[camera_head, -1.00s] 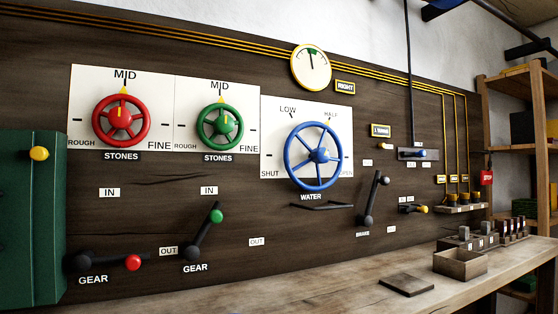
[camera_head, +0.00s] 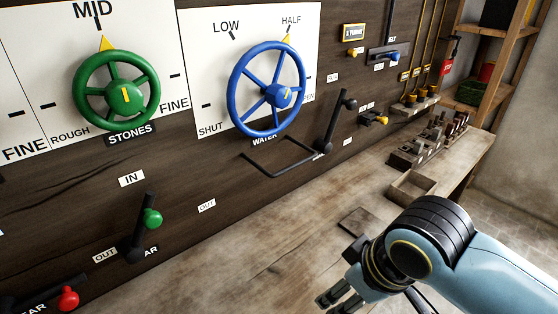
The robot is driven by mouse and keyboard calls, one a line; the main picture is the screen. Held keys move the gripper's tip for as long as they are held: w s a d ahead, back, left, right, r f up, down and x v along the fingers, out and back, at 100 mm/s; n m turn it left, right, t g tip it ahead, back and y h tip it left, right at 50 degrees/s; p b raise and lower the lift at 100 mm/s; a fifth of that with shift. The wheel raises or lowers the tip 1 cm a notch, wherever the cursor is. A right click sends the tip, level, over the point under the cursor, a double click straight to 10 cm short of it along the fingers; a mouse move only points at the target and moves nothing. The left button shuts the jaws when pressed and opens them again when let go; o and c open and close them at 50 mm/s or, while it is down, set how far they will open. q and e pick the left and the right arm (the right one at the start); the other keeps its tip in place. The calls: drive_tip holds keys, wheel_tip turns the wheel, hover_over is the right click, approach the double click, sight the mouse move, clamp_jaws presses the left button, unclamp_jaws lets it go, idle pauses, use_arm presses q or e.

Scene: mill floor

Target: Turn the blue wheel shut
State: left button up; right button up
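The blue wheel (camera_head: 269,122) stands upright on the white WATER plate on the dark wall panel. Its plate reads SHUT at lower left, LOW at upper left and HALF at upper right. A yellow pointer (camera_head: 287,39) shows above the rim, just under HALF. The label at the right is partly hidden by the wheel. My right gripper (camera_head: 345,298) is low at the right, over the bench, well below and apart from the wheel. My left gripper is out of view.
A green wheel (camera_head: 88,94) is left of the blue one. A black lever (camera_head: 331,124) and a bent black bar (camera_head: 275,172) jut out below and right of it. The wooden bench (camera_head: 270,240) carries a flat dark plate (camera_head: 356,222) and an open box (camera_head: 411,188).

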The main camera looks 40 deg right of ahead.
sight(285, 103)
drive_tip(key=w+a+r+n+t+y+p, duration=0.35)
drive_tip(key=w+r+t, duration=0.25)
drive_tip(key=w+r, duration=0.6)
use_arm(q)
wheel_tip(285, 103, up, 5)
use_arm(e)
drive_tip(key=w+d+r+m+t, duration=0.1)
drive_tip(key=w+d+r+t, duration=0.1)
drive_tip(key=w+d, duration=0.2)
drive_tip(key=w+d+r+m+t+h+b, duration=0.1)
drive_tip(key=w+d+r+t, duration=0.2)
drive_tip(key=w, duration=0.3)
drive_tip(key=w+d+r+m+t+h, duration=0.1)
drive_tip(key=w+d+r+t, duration=0.1)
drive_tip(key=w+d, duration=0.3)
drive_tip(key=shift+d+r+m+t, duration=0.25)
drive_tip(key=shift+d+r+t, duration=0.15)
drive_tip(key=shift+t, duration=0.1)
drive_tip(key=w+b, duration=0.4)
drive_tip(key=b, duration=0.1)
drive_tip(key=shift+w+a+f, duration=0.15)
drive_tip(key=shift+w+f, duration=0.05)
drive_tip(key=shift+w+a+r+b, duration=0.1)
drive_tip(key=shift+w+r+b, duration=0.2)
drive_tip(key=shift+w+b, duration=0.45)
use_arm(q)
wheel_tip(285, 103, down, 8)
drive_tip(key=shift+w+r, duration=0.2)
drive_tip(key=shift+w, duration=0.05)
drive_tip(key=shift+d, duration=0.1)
